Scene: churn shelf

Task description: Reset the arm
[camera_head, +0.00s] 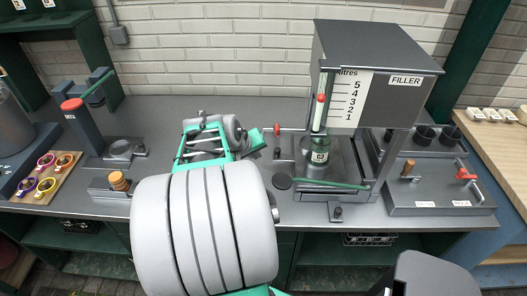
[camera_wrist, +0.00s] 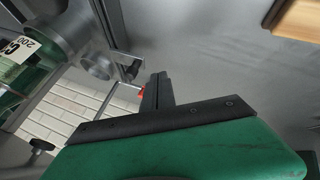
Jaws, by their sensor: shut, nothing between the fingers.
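My gripper (camera_wrist: 160,78) shows in the wrist view as a green body with dark fingers shut together, nothing held. In the head view my arm reaches over the middle of the bench, and the green end of my gripper (camera_head: 257,138) is left of the filler (camera_head: 385,70). A red-tipped lever (camera_head: 277,129) is close to it on the right. A red part also shows beside the fingers in the wrist view (camera_wrist: 141,93); I cannot tell whether they touch. A green-tinted bottle (camera_head: 320,150) stands upright in the filler, and it is at the left of the wrist view (camera_wrist: 22,65).
A grey station with a red lever (camera_head: 466,174) and dark cups (camera_head: 424,135) is at the right. My arm hides part of the bench (camera_head: 165,115).

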